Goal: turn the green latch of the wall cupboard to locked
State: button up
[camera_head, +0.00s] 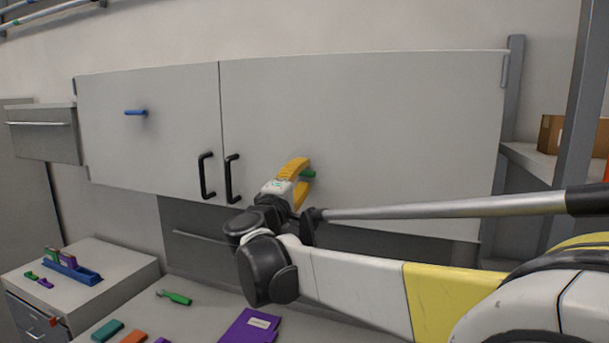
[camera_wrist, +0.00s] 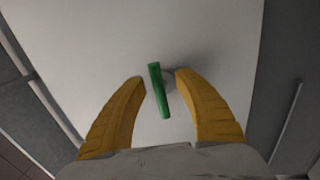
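The wall cupboard (camera_head: 380,120) has two closed grey doors. The green latch (camera_head: 308,174) is on its right door, partly hidden behind my gripper. In the wrist view the green latch (camera_wrist: 159,90) is a bar on a round base, standing near upright with a slight tilt. My gripper (camera_head: 303,168) has yellow fingers and is at the latch. In the wrist view my gripper (camera_wrist: 160,80) is open, with one finger on each side of the latch and small gaps visible. I cannot tell any contact in depth.
A blue latch (camera_head: 136,113) is on the left door. Two black handles (camera_head: 207,176) (camera_head: 232,178) stand beside the door seam, left of my gripper. Below are a counter with a purple binder (camera_head: 250,327) and a green-handled tool (camera_head: 175,298). A grey post (camera_head: 579,100) stands right.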

jog(key=v, duration=1.1)
jog(key=shift+s, duration=0.15)
jog(key=s+d+f+m+g+b, duration=0.35)
jog(key=s+d+f+b, duration=0.2)
jog(key=d+f, duration=0.65)
jog(key=s+d+f+m+g+b, duration=0.4)
jog(key=d+f+b, duration=0.3)
jog(key=d+f, duration=0.5)
jog(key=s+f+m+g+y+b, duration=0.2)
jog(key=s+f+b, duration=0.4)
jog(key=s+f, duration=0.3)
jog(key=s+f+m+g+y+b, duration=0.2)
jog(key=s+f, duration=0.7)
jog(key=f, duration=0.9)
jog(key=m+y+b, duration=0.2)
jog(key=y+b, duration=0.1)
jog(key=b, duration=0.1)
jog(key=shift+d+f, duration=0.2)
jog(key=shift+f, duration=0.1)
